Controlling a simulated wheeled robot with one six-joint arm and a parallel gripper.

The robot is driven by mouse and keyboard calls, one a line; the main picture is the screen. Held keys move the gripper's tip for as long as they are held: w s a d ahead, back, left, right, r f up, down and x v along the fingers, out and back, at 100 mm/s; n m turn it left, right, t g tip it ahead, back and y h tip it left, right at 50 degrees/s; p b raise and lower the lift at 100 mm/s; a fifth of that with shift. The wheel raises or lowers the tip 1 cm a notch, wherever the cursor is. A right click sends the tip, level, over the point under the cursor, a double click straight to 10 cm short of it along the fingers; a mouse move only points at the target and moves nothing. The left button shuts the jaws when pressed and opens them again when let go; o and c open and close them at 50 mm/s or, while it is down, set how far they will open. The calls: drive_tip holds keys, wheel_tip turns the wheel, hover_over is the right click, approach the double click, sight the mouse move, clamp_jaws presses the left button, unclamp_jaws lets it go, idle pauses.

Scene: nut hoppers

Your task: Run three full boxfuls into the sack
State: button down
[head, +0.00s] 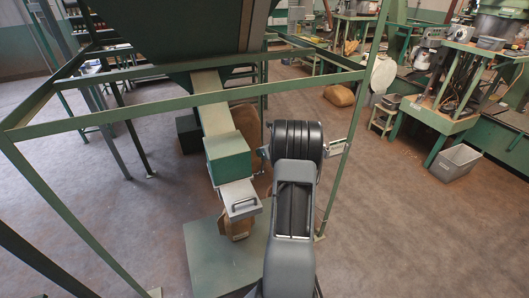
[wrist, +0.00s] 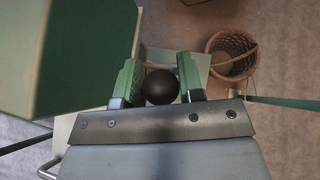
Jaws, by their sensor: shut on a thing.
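My gripper (wrist: 160,86) is shut on a round black knob (wrist: 161,88), with one green finger on each side of it. In the head view my own arm hides most of the gripper and the knob. A green box (head: 228,157) sits at the lower end of the pale chute (head: 214,113) under the dark hopper (head: 185,45). A pale part with a handle (head: 240,200) is below the box. A brown sack (head: 237,229) shows beneath it, partly covered; its contents are hidden. In the wrist view a green box face (wrist: 75,55) fills the upper left.
Green frame bars (head: 190,97) surround the hopper, and one post stands close right of my arm. A flat green plate (head: 208,258) lies under the sack. A basket (wrist: 232,52) is at upper right in the wrist view. Open floor (head: 400,230) lies right.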

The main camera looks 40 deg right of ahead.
drive_tip(key=shift+d, duration=0.1)
drive_tip(key=c, duration=1.2)
unclamp_jaws()
drive_tip(key=o, duration=0.3)
drive_tip(key=shift+d+f, duration=0.1)
drive_tip(key=shift+o, duration=0.7)
drive_tip(key=b+v, duration=0.1)
drive_tip(key=v, duration=1.3)
